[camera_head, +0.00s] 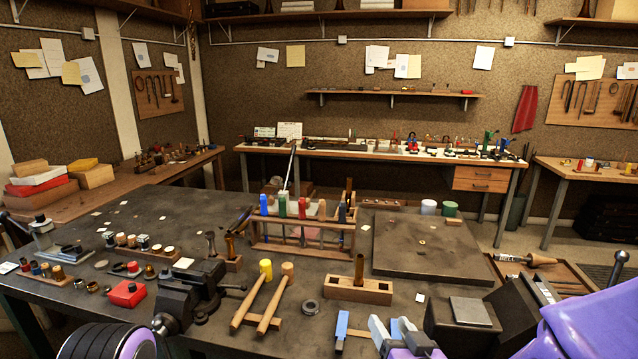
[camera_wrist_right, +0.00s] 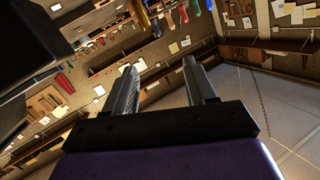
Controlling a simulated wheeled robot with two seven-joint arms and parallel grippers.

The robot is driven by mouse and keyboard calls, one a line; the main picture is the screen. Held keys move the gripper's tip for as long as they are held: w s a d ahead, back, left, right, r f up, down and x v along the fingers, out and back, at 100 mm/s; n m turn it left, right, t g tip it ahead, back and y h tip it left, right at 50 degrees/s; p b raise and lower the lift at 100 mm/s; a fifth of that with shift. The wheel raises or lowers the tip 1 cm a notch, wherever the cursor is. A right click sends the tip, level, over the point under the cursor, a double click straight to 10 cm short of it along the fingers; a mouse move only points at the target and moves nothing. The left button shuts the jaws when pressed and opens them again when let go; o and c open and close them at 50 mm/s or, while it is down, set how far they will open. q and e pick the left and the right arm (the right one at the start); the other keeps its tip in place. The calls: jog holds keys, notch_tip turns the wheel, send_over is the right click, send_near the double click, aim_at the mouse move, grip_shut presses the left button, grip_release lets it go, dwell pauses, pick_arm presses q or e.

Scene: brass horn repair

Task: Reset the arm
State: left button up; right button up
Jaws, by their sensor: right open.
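My right gripper (camera_head: 390,323) shows at the bottom of the head view, low over the front of the bench, with its two grey fingers apart. In the right wrist view its two silver fingers (camera_wrist_right: 162,85) stand apart with nothing between them. A blue-ended tool (camera_head: 341,326) lies just left of it in the head view, and a blue part also shows between or behind the fingers; I cannot tell whether they touch. A purple part of my right arm fills the lower right corner. My left gripper is not in view.
Two mallets (camera_head: 262,298), a bench vise (camera_head: 190,292) and a wooden block (camera_head: 358,290) stand left of the gripper. A tool rack (camera_head: 303,236) is behind. A dark mat (camera_head: 430,250) at the right is mostly clear. A dark block with a grey plate (camera_head: 470,311) is close on the right.

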jog(key=s+d+f+m+g+h+b, duration=0.2)
jog(key=s+d+f, duration=0.2)
jog(key=f, duration=0.5)
jog(key=s+d+f+m+g+h+b, duration=0.1)
jog(key=s+d+f+m+g, duration=0.2)
jog(key=f, duration=0.6)
jog(key=s+d+f+g+h+b, duration=0.2)
jog(key=s+d+f, duration=0.25)
jog(key=f, duration=0.45)
jog(key=s+d+f+g+b, duration=0.1)
jog(key=s+d+f+g, duration=0.1)
jog(key=s+f, duration=0.5)
jog(key=s+d+f+m+g+h+b, duration=0.1)
jog(key=s+d+f+g+b, duration=0.1)
jog(key=s+f, duration=0.5)
jog(key=s+d+g, duration=0.1)
jog(key=s, duration=0.3)
jog(key=shift+g, duration=0.3)
jog(key=shift+s, duration=0.1)
